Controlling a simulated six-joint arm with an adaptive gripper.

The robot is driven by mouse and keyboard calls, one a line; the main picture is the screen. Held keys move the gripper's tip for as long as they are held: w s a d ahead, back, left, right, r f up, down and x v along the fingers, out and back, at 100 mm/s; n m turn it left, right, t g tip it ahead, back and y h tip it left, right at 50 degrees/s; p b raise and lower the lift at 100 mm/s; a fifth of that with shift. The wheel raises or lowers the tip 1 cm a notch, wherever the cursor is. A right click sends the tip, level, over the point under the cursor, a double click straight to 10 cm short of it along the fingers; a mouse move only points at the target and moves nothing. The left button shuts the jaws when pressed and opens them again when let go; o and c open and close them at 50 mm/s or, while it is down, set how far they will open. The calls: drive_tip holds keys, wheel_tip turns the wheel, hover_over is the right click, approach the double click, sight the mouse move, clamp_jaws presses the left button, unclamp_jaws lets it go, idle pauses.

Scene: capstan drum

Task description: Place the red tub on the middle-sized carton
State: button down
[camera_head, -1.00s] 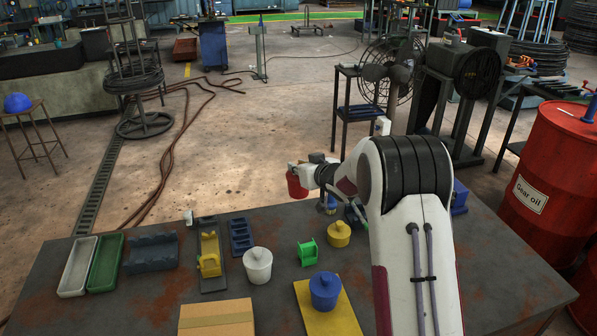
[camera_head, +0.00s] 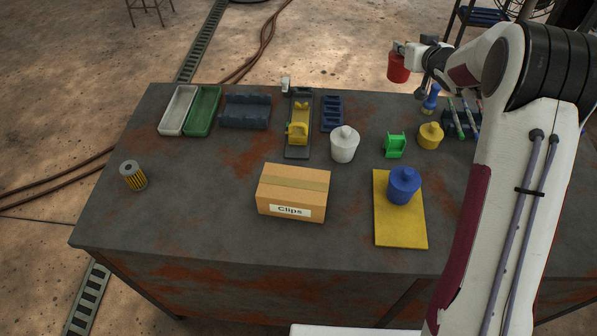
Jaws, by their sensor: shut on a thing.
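The red tub (camera_head: 399,68) is held in the air above the far edge of the table. My gripper (camera_head: 401,49) is shut on it near its top; the fingertips are small and partly hidden. The tub looks roughly upright. One cardboard carton (camera_head: 292,193), labelled "Clips", stands on the table front of centre, with a bare, closed top. No other carton shows, so I cannot compare sizes. My gripper is far behind the carton and to its right.
A white lidded pot (camera_head: 344,145), a green holder (camera_head: 395,146) and a yellow pot (camera_head: 430,136) stand behind the carton. A blue pot (camera_head: 404,186) stands on a yellow board (camera_head: 400,232). Trays (camera_head: 178,110) lie back left; a filter (camera_head: 133,176) stands left.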

drive_tip(key=s+a+r+n+g+y, duration=0.2)
drive_tip(key=s+a+r+n+y, duration=0.15)
drive_tip(key=s+a, duration=0.35)
drive_tip(key=s+a+r+n+g+y, duration=0.1)
drive_tip(key=s+a+r+n+y, duration=0.3)
drive_tip(key=a, duration=0.5)
drive_tip(key=s+a+n+g+y, duration=0.1)
drive_tip(key=s+a+n+g, duration=0.2)
drive_tip(key=s, duration=0.9)
drive_tip(key=s+a+f+n+g+y, duration=0.1)
drive_tip(key=s+a+n+g, duration=0.3)
drive_tip(key=s+a, duration=0.4)
drive_tip(key=s+g+y, duration=0.1)
drive_tip(key=s, duration=0.4)
drive_tip(key=shift+f+g, duration=0.25)
drive_tip(key=shift+g, duration=0.05)
drive_tip(key=shift+f, duration=0.1)
wheel_tip(320, 180, down, 6)
drive_tip(key=shift+f, duration=0.1)
drive_tip(key=shift+f, duration=1.85)
